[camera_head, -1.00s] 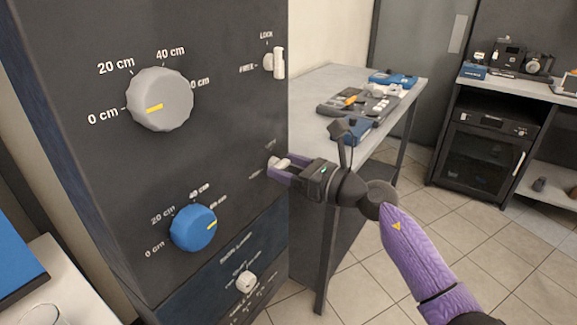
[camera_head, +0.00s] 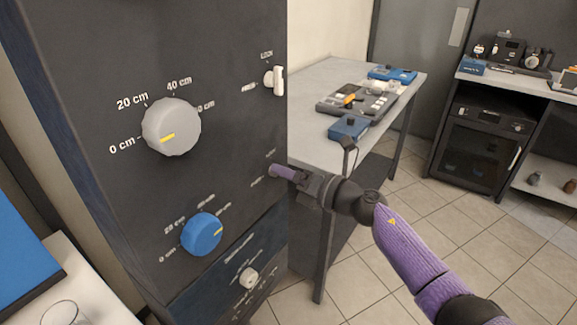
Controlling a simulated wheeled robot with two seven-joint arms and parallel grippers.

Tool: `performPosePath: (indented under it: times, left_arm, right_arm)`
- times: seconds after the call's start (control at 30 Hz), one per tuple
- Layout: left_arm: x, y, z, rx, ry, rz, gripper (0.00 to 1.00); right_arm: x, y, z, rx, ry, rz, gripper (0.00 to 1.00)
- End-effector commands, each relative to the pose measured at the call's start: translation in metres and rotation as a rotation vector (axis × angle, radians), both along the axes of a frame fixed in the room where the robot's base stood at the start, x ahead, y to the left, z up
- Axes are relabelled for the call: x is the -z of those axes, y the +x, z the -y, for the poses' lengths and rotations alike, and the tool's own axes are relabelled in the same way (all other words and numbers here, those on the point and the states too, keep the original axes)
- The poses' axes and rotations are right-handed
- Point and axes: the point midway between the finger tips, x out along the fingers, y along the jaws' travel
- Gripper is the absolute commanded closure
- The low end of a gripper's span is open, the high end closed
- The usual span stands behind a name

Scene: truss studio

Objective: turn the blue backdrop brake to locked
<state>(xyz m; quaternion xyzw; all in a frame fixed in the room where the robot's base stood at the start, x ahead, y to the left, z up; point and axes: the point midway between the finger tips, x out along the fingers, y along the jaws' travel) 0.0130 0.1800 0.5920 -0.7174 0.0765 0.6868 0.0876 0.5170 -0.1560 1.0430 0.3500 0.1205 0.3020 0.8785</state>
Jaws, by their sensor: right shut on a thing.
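A dark panel (camera_head: 110,100) carries a large blue dial (camera_head: 202,234) at its lower part. The blue backdrop brake is up and right of that dial, near the panel's right edge, beside small labels blurred by the angle. My right gripper (camera_head: 277,171) is at this brake, shut on its small white lever. Its purple fingers now show almost edge-on, one behind the other, and hide the lever, so I cannot see which way it points. My left gripper is not in view.
Above are a grey dial (camera_head: 172,126) and a similar white brake lever (camera_head: 279,80), standing upright by LOCK and FREE labels. A small white knob (camera_head: 248,278) is below. A grey table (camera_head: 315,120) with devices stands close behind my right gripper.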

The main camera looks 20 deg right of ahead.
Motion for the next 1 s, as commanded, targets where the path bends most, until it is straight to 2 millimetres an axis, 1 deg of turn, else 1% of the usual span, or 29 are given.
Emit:
performPosePath:
  times: [0.03,0.1,0.6,1.0]
  left_arm:
    - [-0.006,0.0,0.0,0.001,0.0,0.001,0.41]
    - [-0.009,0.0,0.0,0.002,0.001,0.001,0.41]
    - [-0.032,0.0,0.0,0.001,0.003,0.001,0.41]
    - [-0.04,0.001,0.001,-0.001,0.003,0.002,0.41]
  right_arm:
    - [-0.003,0.0,0.001,0.001,0.033,-0.028,0.88]
    - [-0.002,0.0,0.0,0.001,0.085,-0.068,0.88]
    - [0.001,0.001,0.001,0.001,0.44,-0.344,0.88]
    - [0.003,0.001,0.001,0.001,0.611,-0.477,0.88]
